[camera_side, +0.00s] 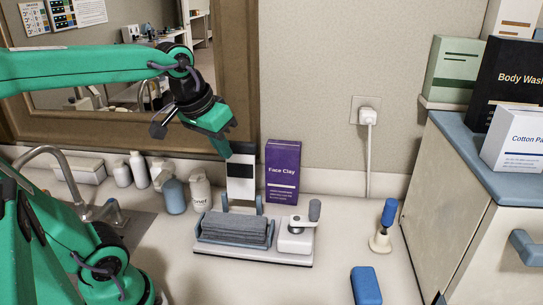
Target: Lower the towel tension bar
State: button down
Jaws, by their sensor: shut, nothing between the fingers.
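A low white device (255,256) stands on the counter. A folded grey towel stack (235,228) lies in its left part, inside a blue-grey frame (271,231). I cannot tell for certain which part is the towel tension bar. A white upright plate with a black band (241,186) stands behind the towels. On the device's right part is a white block (295,238) with a grey-knobbed lever (315,211) standing up. My gripper (224,150) is shut and empty, pointing down just above the upright plate's top left; whether it touches the plate is unclear.
A purple Face Clay box (283,171) stands behind the device. Bottles (174,194) stand to its left, beside a faucet (60,158). A blue-handled tool (386,222) and a blue block (366,286) are to the right. A cabinet (460,205) bounds the right side.

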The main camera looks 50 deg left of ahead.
jog(key=w+a+r+n+g, duration=0.1)
jog(key=w+a+r+n, duration=0.2)
jog(key=w+a, duration=0.25)
jog(key=r+n+g, duration=0.1)
jog(key=n+g, duration=0.1)
jog(key=n, duration=0.1)
send_over(240, 152)
jog(key=w+a, duration=0.1)
jog(key=a, duration=0.1)
jog(key=shift+d+r, duration=0.1)
jog(key=shift+d, duration=0.05)
notch_tip(240, 152, down, 10)
jog(key=w+a, duration=0.1)
jog(key=shift+w+a+t, duration=0.2)
jog(key=shift+w+t, duration=0.1)
jog(key=shift+r, duration=0.1)
jog(key=shift+s+d+r, duration=0.2)
jog(key=shift+s+d, duration=0.65)
jog(key=shift+s, duration=0.05)
jog(key=shift+s+d+r, duration=0.15)
jog(key=shift+s+d, duration=0.7)
jog(key=s+d+r, duration=0.3)
jog(key=r, duration=0.5)
jog(key=shift+s+d+r, duration=0.2)
jog(key=shift+r, duration=0.2)
